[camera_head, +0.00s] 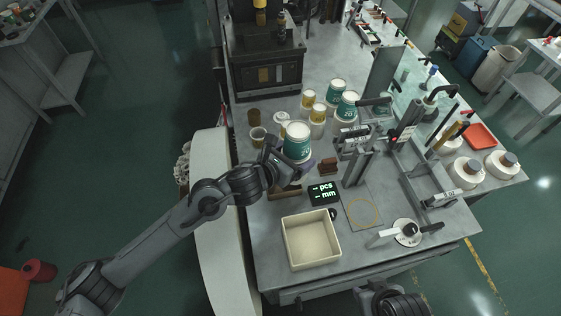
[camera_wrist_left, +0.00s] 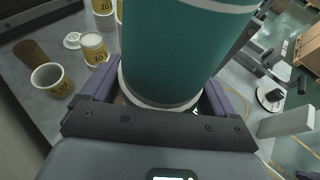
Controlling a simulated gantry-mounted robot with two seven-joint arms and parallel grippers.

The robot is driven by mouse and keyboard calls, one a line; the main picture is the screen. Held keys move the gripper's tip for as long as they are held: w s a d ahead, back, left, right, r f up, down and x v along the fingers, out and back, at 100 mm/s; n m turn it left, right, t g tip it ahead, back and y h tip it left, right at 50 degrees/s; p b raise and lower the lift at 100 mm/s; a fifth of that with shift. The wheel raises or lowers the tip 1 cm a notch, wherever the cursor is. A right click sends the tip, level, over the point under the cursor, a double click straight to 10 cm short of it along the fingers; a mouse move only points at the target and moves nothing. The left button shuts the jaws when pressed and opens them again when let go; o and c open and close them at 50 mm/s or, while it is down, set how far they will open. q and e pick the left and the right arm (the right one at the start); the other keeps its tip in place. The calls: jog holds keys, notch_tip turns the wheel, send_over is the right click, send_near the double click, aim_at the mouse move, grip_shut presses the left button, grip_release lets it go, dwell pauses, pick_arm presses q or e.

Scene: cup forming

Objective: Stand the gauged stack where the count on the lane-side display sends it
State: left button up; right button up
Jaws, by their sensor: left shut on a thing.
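My left gripper (camera_head: 286,160) is shut on a teal cup stack (camera_head: 297,143) with a white rim. The stack is held near the table's left side. In the left wrist view the teal stack (camera_wrist_left: 180,50) fills the middle between the purple fingers, with its light rim towards me. The black display (camera_head: 323,193) stands right of my left wrist and reads dashes for "pcs" and "mm". Other teal stacks (camera_head: 347,106) and yellow-labelled stacks (camera_head: 317,116) stand behind. Part of my right arm shows at the bottom edge, but its fingers do not.
A cream open bin (camera_head: 310,241) stands in front of the display. A square with a yellow ring (camera_head: 362,212) lies bare to its right. A grey gauge-like fixture (camera_head: 356,165) stands behind it. A yellow-labelled cup (camera_head: 257,137) stands near the left edge. White jars (camera_head: 465,171) stand right.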

pick_arm(q)
jog(key=w+a+f+p, duration=0.1)
jog(key=a+f, duration=0.2)
jog(key=f, duration=0.3)
jog(key=shift+w+a+f, duration=0.2)
jog(key=shift+w+a, duration=0.2)
jog(key=shift+f, duration=0.1)
jog(key=shift+f, duration=0.15)
jog(key=o, duration=1)
